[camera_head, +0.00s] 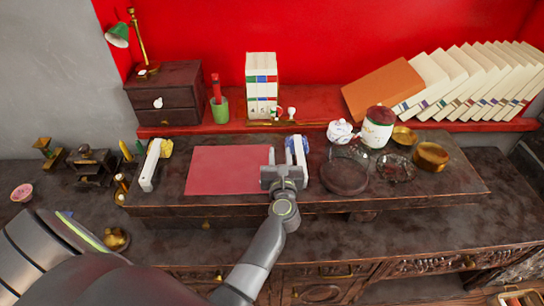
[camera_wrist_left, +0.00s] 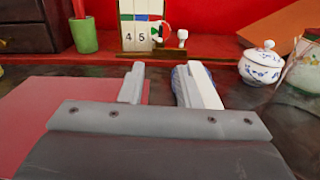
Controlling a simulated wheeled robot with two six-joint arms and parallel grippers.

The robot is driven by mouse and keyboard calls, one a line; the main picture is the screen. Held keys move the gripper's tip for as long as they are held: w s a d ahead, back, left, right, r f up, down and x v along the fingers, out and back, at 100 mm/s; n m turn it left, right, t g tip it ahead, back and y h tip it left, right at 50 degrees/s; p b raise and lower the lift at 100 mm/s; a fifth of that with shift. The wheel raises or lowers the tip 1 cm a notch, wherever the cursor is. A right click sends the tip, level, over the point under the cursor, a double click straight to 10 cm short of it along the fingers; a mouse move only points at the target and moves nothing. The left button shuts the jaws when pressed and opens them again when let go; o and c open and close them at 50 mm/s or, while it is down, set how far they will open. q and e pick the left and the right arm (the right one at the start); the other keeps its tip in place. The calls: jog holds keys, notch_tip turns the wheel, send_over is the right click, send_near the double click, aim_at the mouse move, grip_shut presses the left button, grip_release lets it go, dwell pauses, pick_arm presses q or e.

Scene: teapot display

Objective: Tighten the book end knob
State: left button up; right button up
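Upright white books or blocks with coloured bands (camera_head: 262,75) stand on the red shelf. They also show in the left wrist view (camera_wrist_left: 140,12), with "4" and "5" on their fronts. A small white knob-like piece (camera_head: 291,112) stands just right of them; it also shows in the left wrist view (camera_wrist_left: 182,36). Which one is the book end knob I cannot tell. My left gripper (camera_head: 285,156) is in front of the shelf, fingers apart (camera_wrist_left: 160,88), clear of these pieces. My right gripper is out of view.
A red mat (camera_head: 228,170) lies left of the gripper. A blue and white item (camera_head: 297,147) is by its right finger. A lidded pot (camera_head: 340,131), a jar (camera_head: 377,127) and a dark round dish (camera_head: 344,177) stand to the right. A green cup (camera_head: 219,110) is on the shelf.

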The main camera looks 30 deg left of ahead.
pick_arm(q)
jog(key=shift+s+d, duration=0.15)
jog(key=shift+s, duration=0.05)
jog(key=shift+w+f, duration=0.15)
